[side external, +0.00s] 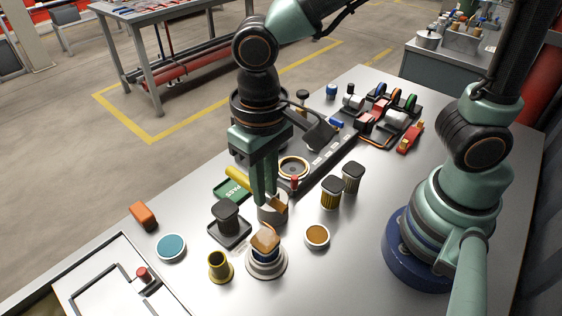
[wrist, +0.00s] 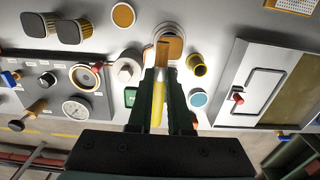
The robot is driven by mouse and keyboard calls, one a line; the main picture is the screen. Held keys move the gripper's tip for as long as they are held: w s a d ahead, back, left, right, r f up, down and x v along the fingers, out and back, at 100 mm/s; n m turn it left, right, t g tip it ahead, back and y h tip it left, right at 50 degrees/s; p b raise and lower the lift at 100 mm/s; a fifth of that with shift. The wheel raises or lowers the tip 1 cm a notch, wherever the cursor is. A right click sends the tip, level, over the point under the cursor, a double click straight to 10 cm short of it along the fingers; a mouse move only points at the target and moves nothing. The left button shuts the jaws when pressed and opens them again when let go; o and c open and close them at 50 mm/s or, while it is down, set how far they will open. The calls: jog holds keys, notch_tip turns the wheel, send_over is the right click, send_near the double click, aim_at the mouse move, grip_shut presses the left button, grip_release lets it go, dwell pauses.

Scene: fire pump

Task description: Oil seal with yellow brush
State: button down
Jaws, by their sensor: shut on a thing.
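My gripper (side external: 264,200) is shut on the yellow brush (side external: 237,176), gripping it between its two fingers. The yellow handle (wrist: 157,105) runs between the jaws in the wrist view, and the tan brush head (wrist: 162,54) sticks out past the fingertips. In the side view the head shows just right of the fingertips, in front of a silver cylinder. A stepped silver piece with a tan-brown top (side external: 265,252) stands nearer the side camera, apart from the fingers; I cannot tell for sure that it is the seal. In the wrist view the brush head overlaps it. An amber-filled dish (side external: 317,236) sits beside it.
Two yellow-and-black canisters (side external: 331,192) stand to the right. A panel with gauges and a parts rack lie behind. Bare table lies toward my base.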

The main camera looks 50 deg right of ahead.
aim_at(263, 242)
jog(key=shift+s+a+f, duration=0.2)
jog(key=shift+s+f, duration=0.05)
jog(key=shift+f, duration=1.05)
jog(key=shift+s+a+f, duration=0.15)
jog(key=shift+s+f, duration=0.05)
jog(key=shift+f, duration=1.05)
jog(key=shift+s+a+f, duration=0.2)
jog(key=shift+s+f, duration=0.05)
jog(key=shift+f, duration=1.05)
jog(key=shift+w+f, duration=0.2)
jog(key=shift+w, duration=2.8)
jog(key=shift+s+a, duration=0.1)
jog(key=shift+s, duration=2.7)
jog(key=shift+s+a, duration=0.15)
jog(key=shift+s, duration=0.05)
jog(key=shift+a, duration=0.4)
jog(key=shift+w, duration=3.05)
jog(key=shift+s, duration=2.95)
notch_tip(263, 242, up, 8)
